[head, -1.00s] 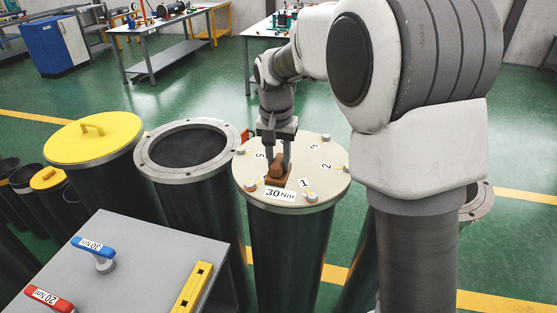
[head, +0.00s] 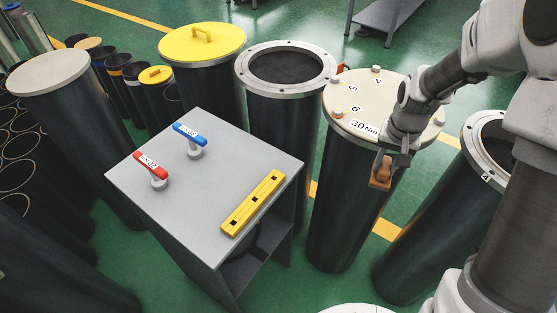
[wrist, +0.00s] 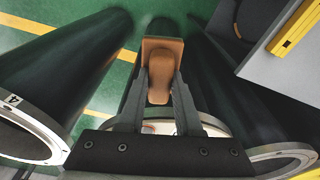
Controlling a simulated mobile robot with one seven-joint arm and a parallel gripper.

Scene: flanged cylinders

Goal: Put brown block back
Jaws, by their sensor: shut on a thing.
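The brown block (head: 381,172) is a small brown piece with a flat plate and a rounded grip. My gripper (head: 392,157) is shut on it and holds it in the air, in front of the near right edge of the beige lid marked 30 Nm (head: 358,90). In the wrist view the block (wrist: 159,75) sits between the two fingers of my gripper (wrist: 159,92), its flat plate facing away. Part of the lid's rim shows behind the fingers there.
A grey table (head: 160,215) stands left of the lidded cylinder, with a red-handled tool (head: 151,170), a blue-handled tool (head: 190,138) and a yellow slotted bar (head: 252,203). An open flanged cylinder (head: 286,68) and a yellow-lidded one (head: 202,42) stand behind. Another open cylinder (head: 490,140) is at right.

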